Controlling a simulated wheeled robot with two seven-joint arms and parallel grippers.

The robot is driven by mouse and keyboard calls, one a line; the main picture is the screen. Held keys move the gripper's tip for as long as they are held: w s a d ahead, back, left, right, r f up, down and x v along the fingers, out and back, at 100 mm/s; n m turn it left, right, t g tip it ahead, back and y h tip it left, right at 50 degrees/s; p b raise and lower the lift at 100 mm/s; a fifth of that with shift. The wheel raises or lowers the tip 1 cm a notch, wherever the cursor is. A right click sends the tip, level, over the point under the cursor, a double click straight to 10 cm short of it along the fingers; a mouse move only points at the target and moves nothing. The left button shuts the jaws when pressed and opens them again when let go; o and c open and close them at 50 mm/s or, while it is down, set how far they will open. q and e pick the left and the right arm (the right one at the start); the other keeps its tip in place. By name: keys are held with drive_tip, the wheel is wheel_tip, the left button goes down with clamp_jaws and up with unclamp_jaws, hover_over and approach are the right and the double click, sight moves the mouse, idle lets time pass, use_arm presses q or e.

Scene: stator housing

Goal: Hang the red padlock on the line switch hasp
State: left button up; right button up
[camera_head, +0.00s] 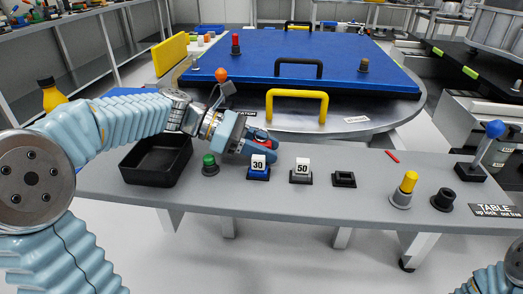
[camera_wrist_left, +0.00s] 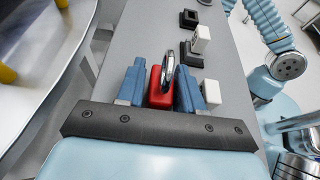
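My left gripper (camera_head: 268,146) is over the back part of the grey bench, its blue fingers pointing right. The red padlock (camera_wrist_left: 160,88) is between its two fingers (camera_wrist_left: 159,86) in the left wrist view, with its steel shackle (camera_wrist_left: 169,64) beyond the body. In the head view only a little red of the padlock (camera_head: 262,140) shows between the fingers. A lever with an orange ball (camera_head: 221,74) stands behind my left wrist, its base hidden. A blue-ball lever (camera_head: 494,129) stands at the bench's right end. I cannot make out a hasp. My right gripper is out of view.
On the bench (camera_head: 330,200) stand a black tray (camera_head: 153,172), a green button (camera_head: 209,165), blocks marked 30 (camera_head: 258,168) and 50 (camera_head: 301,171), a black socket (camera_head: 344,179) and a yellow button (camera_head: 405,190). A yellow handle (camera_head: 297,94) rises behind.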

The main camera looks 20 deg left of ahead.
use_arm(q)
drive_tip(key=shift+w+d+f, duration=0.15)
drive_tip(key=shift+d+f, duration=0.05)
drive_tip(key=shift+d, duration=0.3)
clamp_jaws()
drive_tip(key=shift+r, duration=0.15)
